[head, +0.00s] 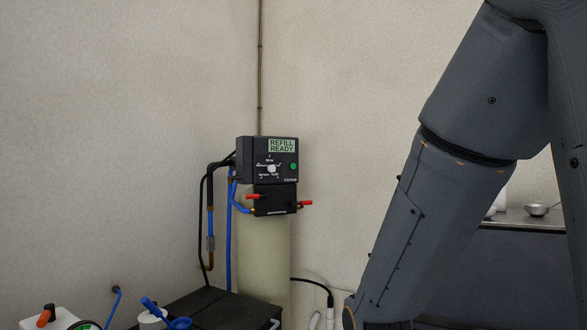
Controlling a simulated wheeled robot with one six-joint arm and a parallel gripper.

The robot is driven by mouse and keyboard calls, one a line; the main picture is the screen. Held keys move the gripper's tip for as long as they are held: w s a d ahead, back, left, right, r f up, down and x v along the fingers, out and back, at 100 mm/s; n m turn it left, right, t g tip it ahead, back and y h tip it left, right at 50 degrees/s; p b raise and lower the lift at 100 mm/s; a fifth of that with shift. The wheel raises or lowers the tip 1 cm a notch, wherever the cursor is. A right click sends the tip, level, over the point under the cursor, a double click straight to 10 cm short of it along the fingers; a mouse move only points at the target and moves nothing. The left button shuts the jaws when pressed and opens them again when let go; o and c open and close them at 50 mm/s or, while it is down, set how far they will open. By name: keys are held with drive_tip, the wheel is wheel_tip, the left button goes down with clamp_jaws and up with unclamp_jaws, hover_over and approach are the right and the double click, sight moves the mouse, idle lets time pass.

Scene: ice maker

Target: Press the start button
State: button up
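A black control box (250,160) is mounted at the top of a pale upright tank (263,245) near the middle of the head view. Its lit display (282,146) reads "REFILL READY". A round green button (293,166) is at the right of the panel. A white knob (271,169) sits left of it, with small labels around it that are too small to read. No label marking a start button is legible. My arm comes down on the right side, apart from the box in the picture. My gripper is outside the view.
Red-handled valves (306,203) stick out on both sides of a lower black block (275,200). Black and blue hoses (229,230) run down the left. A dark surface (205,308) is below. A shelf with a small bowl (537,210) is at the right.

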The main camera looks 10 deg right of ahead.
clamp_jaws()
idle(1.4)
